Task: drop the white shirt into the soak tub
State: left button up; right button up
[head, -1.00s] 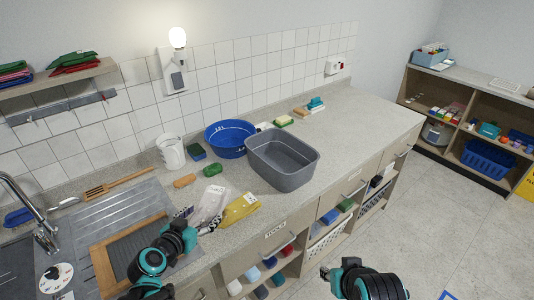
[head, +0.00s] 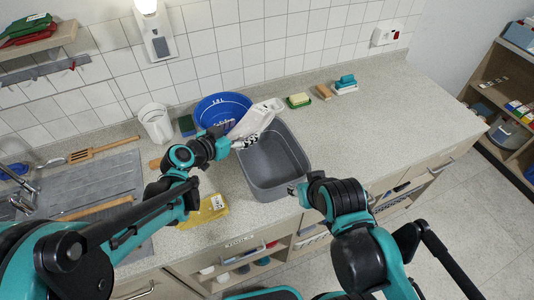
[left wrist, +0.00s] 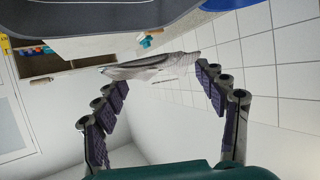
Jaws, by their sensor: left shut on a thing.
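The white shirt (head: 255,117) hangs from my left gripper (head: 242,143), over the left part of the grey tub (head: 290,193) and in front of the blue basin (head: 207,110). In the left wrist view the shirt (left wrist: 155,66) is a folded white strip between the fingers of the left gripper (left wrist: 155,82), which is shut on it. The grey tub's underside or wall (left wrist: 60,20) shows at the top there. The tub stands on the counter and its visible floor looks empty. My right gripper (head: 297,188) is at the tub's front right rim; its jaws are too small to read.
A yellow packet (head: 205,212) lies on the counter left of the tub. A white jug (head: 156,123) stands by the wall. The counter right of the tub (head: 400,120) is clear.

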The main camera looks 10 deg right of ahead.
aim_at(258, 129)
pick_arm(q)
jog(key=d, duration=0.1)
jog(key=d+r, duration=0.1)
jog(key=d+m+h, duration=0.1)
jog(key=shift+s+d+r+g+p, duration=0.25)
jog(key=shift+s+r+g+p, duration=0.05)
jog(key=shift+s+r+g, duration=0.1)
jog(key=shift+d+f, duration=0.1)
jog(key=shift+d, duration=0.2)
jog(key=shift+d+f+b, duration=0.15)
jog(key=shift+f+b, duration=0.4)
jog(key=shift+f, duration=0.1)
notch_tip(258, 129, down, 5)
jog(key=b, duration=0.3)
jog(key=shift+r+b, duration=0.15)
jog(key=shift+b, duration=0.15)
pick_arm(e)
notch_tip(258, 129, down, 3)
jog(key=shift+s+a+f, duration=0.15)
jog(key=shift+f, duration=0.05)
pick_arm(q)
jog(key=o, duration=1.3)
jog(key=shift+o, duration=0.2)
